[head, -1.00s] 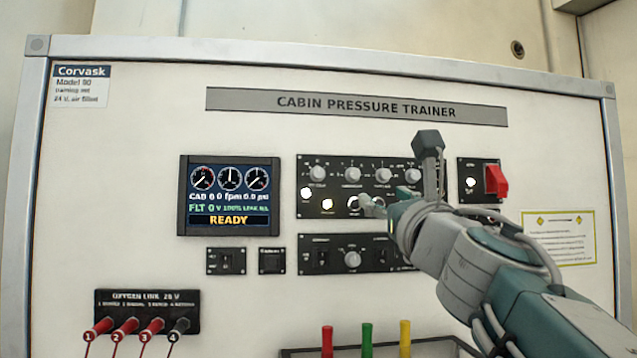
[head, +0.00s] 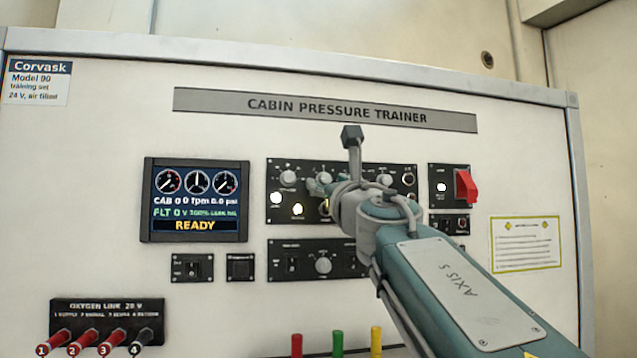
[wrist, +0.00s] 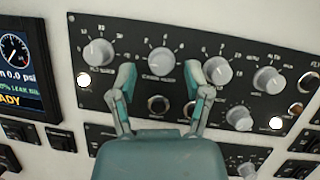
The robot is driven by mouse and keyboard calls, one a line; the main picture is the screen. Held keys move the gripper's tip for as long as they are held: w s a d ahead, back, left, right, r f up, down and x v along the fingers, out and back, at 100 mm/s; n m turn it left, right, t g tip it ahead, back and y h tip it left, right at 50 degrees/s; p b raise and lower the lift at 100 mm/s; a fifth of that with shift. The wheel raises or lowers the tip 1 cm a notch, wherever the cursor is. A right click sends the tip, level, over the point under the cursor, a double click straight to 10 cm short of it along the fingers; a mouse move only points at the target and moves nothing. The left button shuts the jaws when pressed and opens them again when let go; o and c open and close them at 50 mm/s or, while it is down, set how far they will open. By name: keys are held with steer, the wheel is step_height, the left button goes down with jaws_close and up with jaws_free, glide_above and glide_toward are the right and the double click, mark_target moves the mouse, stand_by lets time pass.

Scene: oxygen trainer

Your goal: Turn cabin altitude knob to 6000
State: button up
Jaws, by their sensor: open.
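The upper knob panel (head: 410,205) carries a row of grey round knobs with dial marks; the small labels are too blurred to read surely, so I cannot tell by name which is the cabin altitude knob. In the wrist view, the second knob from the left (wrist: 163,61) sits between and just beyond the fingertips of my gripper (wrist: 166,84). My gripper is open, one finger on each side below this knob, with no clear contact. In the head view my gripper (head: 318,186) is in front of the panel and my arm hides part of the knob row.
Neighbouring knobs (wrist: 98,52) and (wrist: 217,70) stand close to each finger. A display (head: 197,200) reading READY is at left. A red switch (head: 465,186) is at right. A lower panel (head: 292,244) with a knob and switches lies below.

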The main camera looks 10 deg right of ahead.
steer(key=shift+w+r, duration=0.15)
steer(key=shift+w, duration=0.2)
steer(key=shift+c, duration=0.3)
jaws_close()
